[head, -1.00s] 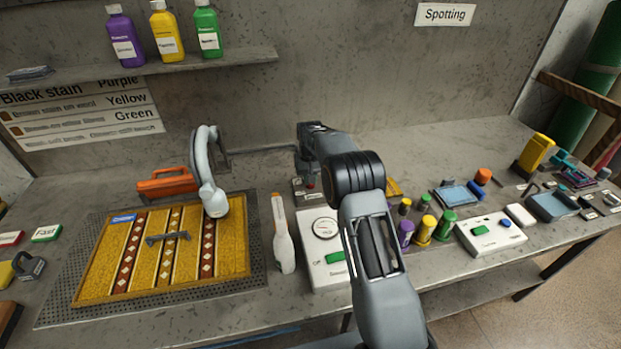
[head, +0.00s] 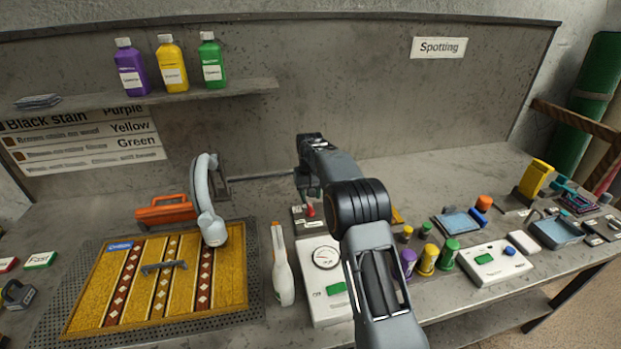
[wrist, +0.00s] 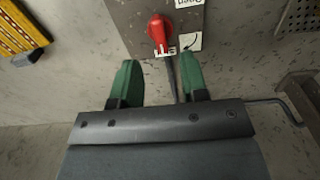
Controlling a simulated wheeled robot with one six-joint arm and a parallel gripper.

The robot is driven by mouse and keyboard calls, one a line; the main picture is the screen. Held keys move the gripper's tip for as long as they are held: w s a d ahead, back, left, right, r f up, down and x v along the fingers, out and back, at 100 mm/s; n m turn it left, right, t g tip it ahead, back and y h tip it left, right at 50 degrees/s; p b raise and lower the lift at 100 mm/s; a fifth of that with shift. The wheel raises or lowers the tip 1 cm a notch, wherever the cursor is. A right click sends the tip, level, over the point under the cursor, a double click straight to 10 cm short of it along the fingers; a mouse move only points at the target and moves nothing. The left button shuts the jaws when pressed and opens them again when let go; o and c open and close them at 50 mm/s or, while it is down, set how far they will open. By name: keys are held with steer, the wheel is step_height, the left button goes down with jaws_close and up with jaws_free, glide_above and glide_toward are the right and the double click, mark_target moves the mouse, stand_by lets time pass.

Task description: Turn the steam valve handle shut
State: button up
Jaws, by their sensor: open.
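The red steam valve handle (wrist: 160,30) shows in the wrist view on a grey plate (wrist: 128,22) with white labels, partly out of frame at the top. A dark stem or rod runs from it down between my fingers. In the head view the red handle (head: 310,211) is small, just below my gripper (head: 311,190), behind the gauge box. My gripper (wrist: 158,85) is open, its two green fingers apart on either side of the rod. The fingertips stop short of the red knob in the picture, and nothing is held.
A white box with a round gauge (head: 325,257) and green button stands in front of the valve.

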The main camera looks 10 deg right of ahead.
step_height(320, 180, up, 8)
steer(key=shift+r, duration=0.15)
steer(key=shift+w, duration=0.1)
stand_by(0.4)
glide_above(311, 211)
step_height(311, 211, down, 5)
steer(key=shift+r, duration=0.1)
steer(key=s+r+t, duration=0.2)
steer(key=s+r, duration=0.1)
steer(key=s, duration=1.3)
steer(key=s+r+t, duration=0.2)
steer(key=s+r, duration=0.1)
steer(key=s, duration=1.4)
steer(key=shift+d, duration=0.15)
